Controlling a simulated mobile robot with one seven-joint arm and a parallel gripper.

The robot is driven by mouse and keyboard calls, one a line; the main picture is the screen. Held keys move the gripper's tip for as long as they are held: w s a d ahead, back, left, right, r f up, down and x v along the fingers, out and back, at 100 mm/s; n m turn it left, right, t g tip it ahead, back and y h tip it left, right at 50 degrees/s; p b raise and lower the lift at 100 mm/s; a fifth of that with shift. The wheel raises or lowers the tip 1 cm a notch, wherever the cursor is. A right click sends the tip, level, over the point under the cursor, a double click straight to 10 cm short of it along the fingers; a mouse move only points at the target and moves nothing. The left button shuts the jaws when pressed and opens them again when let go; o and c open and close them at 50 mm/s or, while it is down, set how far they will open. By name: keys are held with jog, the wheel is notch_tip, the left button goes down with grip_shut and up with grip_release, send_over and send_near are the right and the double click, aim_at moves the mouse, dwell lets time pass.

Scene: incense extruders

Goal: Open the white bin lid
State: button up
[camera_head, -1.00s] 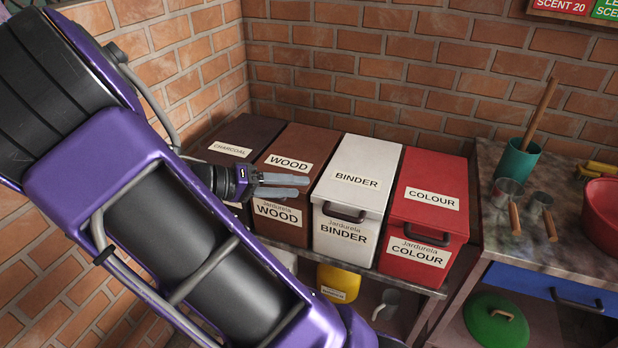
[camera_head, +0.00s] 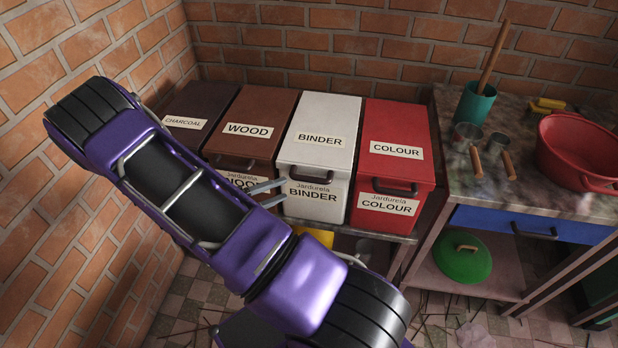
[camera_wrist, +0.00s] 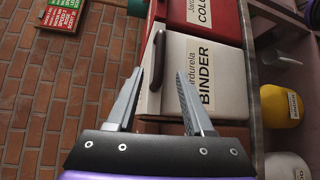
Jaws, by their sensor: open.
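The white bin (camera_head: 316,197), labelled BINDER, stands between the brown WOOD bin and the red COLOUR bin. Its white lid (camera_head: 322,120) lies shut on top, with a dark handle (camera_head: 311,173) at the front edge. My gripper (camera_head: 275,192) is open and empty, in front of the bins near the lower left of the white bin's front. In the wrist view the open fingers (camera_wrist: 158,100) point toward the white bin's front (camera_wrist: 215,70), and the handle (camera_wrist: 156,60) shows between and beyond the fingertips. I see no contact with the handle.
The brown WOOD bin (camera_head: 250,130), the dark CHARCOAL bin (camera_head: 190,115) and the red COLOUR bin (camera_head: 398,130) share the shelf. A counter at right holds a teal cup (camera_head: 474,103), metal scoops and a red basin (camera_head: 580,150). A green lid (camera_head: 462,262) lies below.

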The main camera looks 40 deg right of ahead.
aim_at(305, 181)
jog(key=d, duration=0.3)
jog(key=d+f, duration=0.1)
jog(key=d, duration=0.2)
jog(key=s+d, duration=0.1)
jog(key=d, duration=0.2)
jog(key=shift+d+f, duration=0.15)
jog(key=shift+d, duration=0.15)
jog(key=shift+c, duration=0.4)
grip_shut()
dwell(0.5)
